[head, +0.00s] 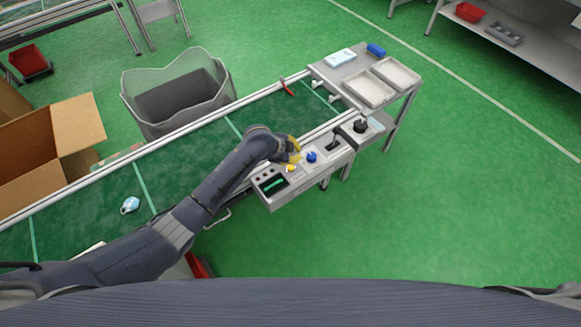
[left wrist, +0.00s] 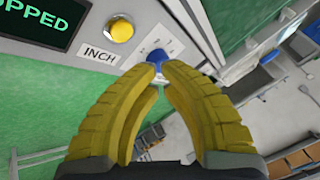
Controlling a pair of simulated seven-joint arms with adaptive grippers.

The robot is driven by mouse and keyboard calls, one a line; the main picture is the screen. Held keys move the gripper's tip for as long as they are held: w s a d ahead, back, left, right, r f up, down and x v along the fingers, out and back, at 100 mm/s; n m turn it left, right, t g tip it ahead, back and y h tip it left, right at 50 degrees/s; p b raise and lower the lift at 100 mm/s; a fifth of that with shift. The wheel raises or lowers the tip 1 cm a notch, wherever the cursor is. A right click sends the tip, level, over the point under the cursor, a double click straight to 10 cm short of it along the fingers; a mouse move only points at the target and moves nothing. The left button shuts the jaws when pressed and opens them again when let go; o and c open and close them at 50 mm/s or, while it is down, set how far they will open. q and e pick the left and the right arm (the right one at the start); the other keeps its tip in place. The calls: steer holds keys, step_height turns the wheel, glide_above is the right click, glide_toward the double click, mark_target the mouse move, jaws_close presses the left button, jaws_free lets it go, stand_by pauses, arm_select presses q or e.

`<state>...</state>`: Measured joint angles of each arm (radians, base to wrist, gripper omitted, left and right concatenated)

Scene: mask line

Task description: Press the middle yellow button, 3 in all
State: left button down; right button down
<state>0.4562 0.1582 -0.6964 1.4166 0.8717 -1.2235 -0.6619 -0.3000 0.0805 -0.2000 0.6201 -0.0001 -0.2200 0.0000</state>
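The yellow button (head: 291,168) is on the top face of a grey control panel (head: 290,188). In the left wrist view the round yellow button (left wrist: 120,28) sits in a metal ring, above a label reading INCH. My left gripper (head: 297,158) is over the panel, close to the button and the blue knob (head: 311,157). In the left wrist view its yellow fingers (left wrist: 161,72) curve together with their tips nearly meeting, and nothing shows held. The tips overlap the blue knob (left wrist: 156,56) in that view; contact cannot be told. My right gripper is not in view.
A dark screen (left wrist: 40,22) ending in "OPPED" is left of the button. A black joystick (head: 334,144) and black knob (head: 360,126) stand farther right. The green conveyor (head: 190,150) runs behind, carrying a light-blue item (head: 130,205). Trays (head: 369,88) are at the far end.

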mark_target(294, 166)
arm_select(q)
steer(key=shift+r, duration=0.55)
stand_by(1.5)
steer(key=c, duration=2.1)
jaws_free()
steer(key=shift+r, duration=0.2)
jaws_close()
step_height(294, 166, up, 3)
steer(key=shift+r, duration=0.2)
steer(key=shift+f, duration=4.4)
